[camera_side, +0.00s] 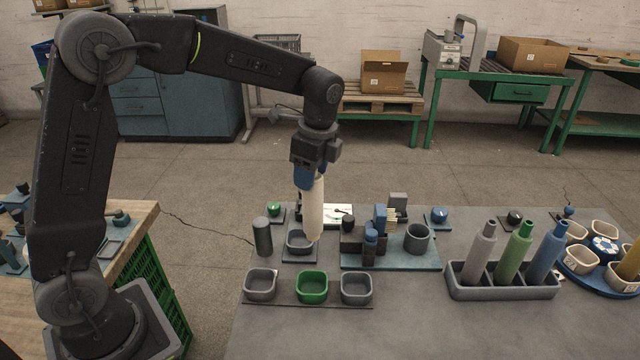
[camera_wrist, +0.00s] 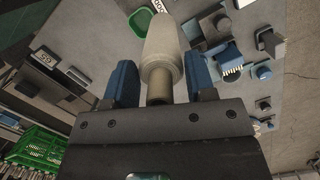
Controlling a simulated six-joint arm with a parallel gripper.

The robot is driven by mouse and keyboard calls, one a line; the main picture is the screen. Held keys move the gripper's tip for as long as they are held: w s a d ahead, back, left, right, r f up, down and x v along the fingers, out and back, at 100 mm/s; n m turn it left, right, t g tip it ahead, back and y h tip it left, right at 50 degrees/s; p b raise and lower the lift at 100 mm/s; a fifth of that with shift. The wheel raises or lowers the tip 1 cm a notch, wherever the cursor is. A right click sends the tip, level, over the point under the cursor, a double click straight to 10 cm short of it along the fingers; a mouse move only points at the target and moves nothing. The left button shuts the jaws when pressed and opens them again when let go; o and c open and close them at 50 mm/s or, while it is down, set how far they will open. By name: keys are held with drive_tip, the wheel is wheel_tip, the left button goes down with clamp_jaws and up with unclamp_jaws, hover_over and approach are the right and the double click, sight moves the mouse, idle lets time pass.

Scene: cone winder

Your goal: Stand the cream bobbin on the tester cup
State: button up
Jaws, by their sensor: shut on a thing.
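The cream bobbin (camera_side: 314,212) hangs below my gripper (camera_side: 311,178), nearly upright with a slight tilt. My gripper's blue fingers are shut on it near its upper end. In the wrist view the bobbin (camera_wrist: 161,50) sits between the fingers of my gripper (camera_wrist: 160,85). A square grey cup (camera_side: 294,248) on a dark base is just under the bobbin's lower end, which overlaps its right side in the side view. I cannot tell whether they touch. A white gauge face (camera_side: 341,211) stands behind that cup. The bobbin hides part of the cup.
A dark grey cylinder (camera_side: 263,236) stands close left. Three square cups, the middle one green (camera_side: 312,287), sit in front. A teal plate (camera_side: 390,257) with blocks and a round cup (camera_side: 418,239) is right. A rack (camera_side: 503,287) holds three bobbins. The front table is clear.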

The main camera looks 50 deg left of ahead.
drive_tip(key=shift+r, duration=2.55)
drive_tip(key=w+a+f, duration=0.3)
drive_tip(key=a+f, duration=0.5)
drive_tip(key=f, duration=0.2)
drive_tip(key=shift+a+f, duration=0.2)
drive_tip(key=shift+a, duration=0.05)
drive_tip(key=shift+f, duration=0.15)
drive_tip(key=shift+f, duration=1.35)
drive_tip(key=shift+s+f, duration=0.1)
drive_tip(key=shift+f, duration=0.05)
drive_tip(key=shift+f, duration=0.7)
